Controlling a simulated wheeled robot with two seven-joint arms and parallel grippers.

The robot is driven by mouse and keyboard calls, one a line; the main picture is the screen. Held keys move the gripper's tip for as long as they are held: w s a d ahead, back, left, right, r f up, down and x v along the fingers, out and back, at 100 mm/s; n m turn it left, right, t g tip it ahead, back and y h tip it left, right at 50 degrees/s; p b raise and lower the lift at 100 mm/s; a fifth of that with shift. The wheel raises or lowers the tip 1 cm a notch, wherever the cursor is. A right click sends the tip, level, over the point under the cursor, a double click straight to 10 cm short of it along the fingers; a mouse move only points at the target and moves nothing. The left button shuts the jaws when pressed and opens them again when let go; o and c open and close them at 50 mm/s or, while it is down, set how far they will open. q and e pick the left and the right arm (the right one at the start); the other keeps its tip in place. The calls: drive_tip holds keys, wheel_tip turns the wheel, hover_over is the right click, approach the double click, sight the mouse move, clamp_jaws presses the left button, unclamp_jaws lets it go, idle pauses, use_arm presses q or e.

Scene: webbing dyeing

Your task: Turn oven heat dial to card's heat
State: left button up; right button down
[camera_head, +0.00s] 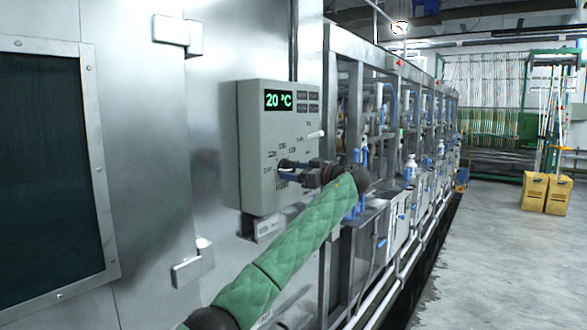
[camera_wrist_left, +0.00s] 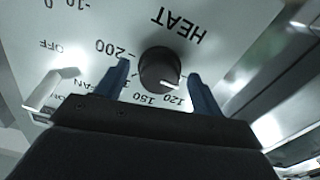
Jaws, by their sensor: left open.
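The oven's grey control box (camera_head: 262,135) shows 20 °C on its green display (camera_head: 278,100). The heat dial (camera_wrist_left: 160,68) is a dark round knob below the word HEAT, upside down in the left wrist view. Its white mark sits at the lower right, near the 120 label; 150 and 200 are also readable. My left gripper (camera_head: 284,171) is at the lower part of the box. In the left wrist view its two blue fingers (camera_wrist_left: 158,80) are open on either side of the dial; I cannot tell whether they touch it. The card is not visible. My right gripper is not in view.
A white fan lever (camera_wrist_left: 48,90) stands out beside the OFF label, near the left finger. The steel oven door (camera_head: 45,150) is left of the box. A row of dyeing machines (camera_head: 400,150) runs back on the right.

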use_arm(q)
drive_tip(key=shift+w+a, duration=0.25)
drive_tip(key=shift+a, duration=0.15)
drive_tip(key=c, duration=1)
